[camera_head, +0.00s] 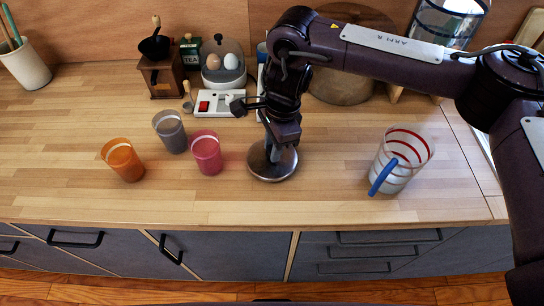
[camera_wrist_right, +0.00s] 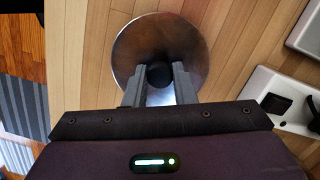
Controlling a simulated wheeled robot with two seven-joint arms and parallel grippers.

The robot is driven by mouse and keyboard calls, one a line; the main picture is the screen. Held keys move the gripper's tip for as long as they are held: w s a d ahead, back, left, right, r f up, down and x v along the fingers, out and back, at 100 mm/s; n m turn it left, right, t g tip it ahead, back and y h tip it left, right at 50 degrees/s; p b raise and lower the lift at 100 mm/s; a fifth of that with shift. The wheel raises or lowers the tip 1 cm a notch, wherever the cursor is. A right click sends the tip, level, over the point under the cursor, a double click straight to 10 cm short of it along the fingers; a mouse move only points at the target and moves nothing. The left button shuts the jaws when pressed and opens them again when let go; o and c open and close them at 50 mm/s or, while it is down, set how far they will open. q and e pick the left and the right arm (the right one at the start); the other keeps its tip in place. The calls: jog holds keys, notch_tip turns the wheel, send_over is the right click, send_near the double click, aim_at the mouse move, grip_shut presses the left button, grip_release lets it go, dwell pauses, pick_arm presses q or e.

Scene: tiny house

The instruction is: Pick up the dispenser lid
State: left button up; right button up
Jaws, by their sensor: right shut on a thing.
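The dispenser lid (camera_head: 264,175) is a round metal disc lying on the wooden counter, right of the pink cup. In the right wrist view the lid (camera_wrist_right: 190,45) shows from above with a dark round knob (camera_wrist_right: 159,75) at its middle. My right gripper (camera_head: 273,152) reaches down over the lid. In the wrist view its two grey fingers (camera_wrist_right: 158,82) are shut on the knob, one on each side. The lid looks flat on the counter or very close to it; I cannot tell if there is a gap. My left gripper is not in view.
Orange (camera_head: 123,160), grey (camera_head: 170,132) and pink (camera_head: 206,153) cups stand left of the lid. A clear striped jug (camera_head: 402,158) with a blue handle stands right. Behind are an egg cooker (camera_head: 222,62), a grinder (camera_head: 164,77) and a white power strip (camera_head: 213,102). The counter's front strip is clear.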

grip_shut()
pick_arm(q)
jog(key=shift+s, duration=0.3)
pick_arm(e)
jog(key=shift+r, duration=0.1)
